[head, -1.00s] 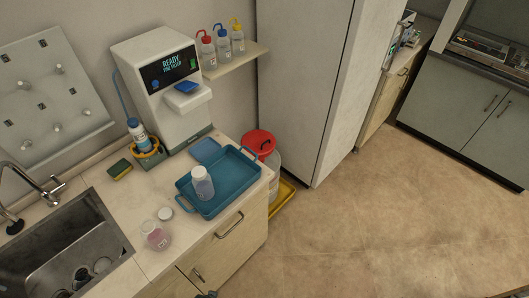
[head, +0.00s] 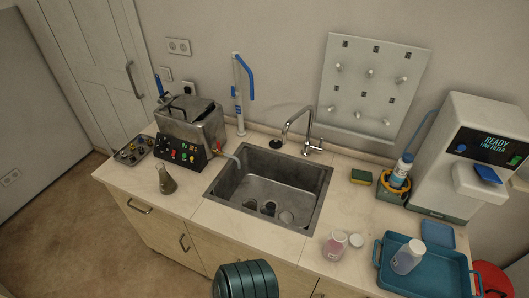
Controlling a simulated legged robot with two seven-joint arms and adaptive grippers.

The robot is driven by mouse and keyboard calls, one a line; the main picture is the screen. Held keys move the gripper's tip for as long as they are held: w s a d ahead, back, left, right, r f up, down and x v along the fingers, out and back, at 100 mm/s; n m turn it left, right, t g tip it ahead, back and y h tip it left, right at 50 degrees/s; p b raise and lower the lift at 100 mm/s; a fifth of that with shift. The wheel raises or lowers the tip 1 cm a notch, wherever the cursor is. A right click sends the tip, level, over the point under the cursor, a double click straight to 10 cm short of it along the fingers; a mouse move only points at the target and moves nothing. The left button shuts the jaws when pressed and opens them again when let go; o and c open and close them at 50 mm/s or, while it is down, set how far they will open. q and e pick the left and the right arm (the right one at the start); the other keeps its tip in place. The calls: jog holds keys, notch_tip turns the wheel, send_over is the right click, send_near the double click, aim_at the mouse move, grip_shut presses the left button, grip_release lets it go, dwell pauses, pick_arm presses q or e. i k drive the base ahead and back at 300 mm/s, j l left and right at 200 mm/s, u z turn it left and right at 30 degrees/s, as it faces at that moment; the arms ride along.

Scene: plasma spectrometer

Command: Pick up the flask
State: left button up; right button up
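A conical flask (head: 167,180) with dark, brownish-green contents stands upright on the counter in the head view. It is left of the sink, near the counter's front edge, in front of a metal bath with a control panel. Nothing touches it that I can see. Neither of my grippers shows in the head view.
The sink (head: 228,185) with glassware lies right of the flask. A pink-labelled jar (head: 334,246) and a blue tray (head: 397,285) are at right. A dark green ribbed shape (head: 246,280), unclear to me, stands in front.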

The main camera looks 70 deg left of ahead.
aim_at(168, 184)
jog(key=u, duration=3.4)
jog(key=z, duration=0.3)
jog(key=i+j+z, duration=0.1)
jog(key=z, duration=0.3)
jog(key=j+z, duration=0.35)
jog(key=i+j+z, duration=0.1)
jog(key=j+z, duration=0.15)
jog(key=z, duration=0.15)
jog(key=j+z, duration=0.25)
jog(key=z, duration=0.15)
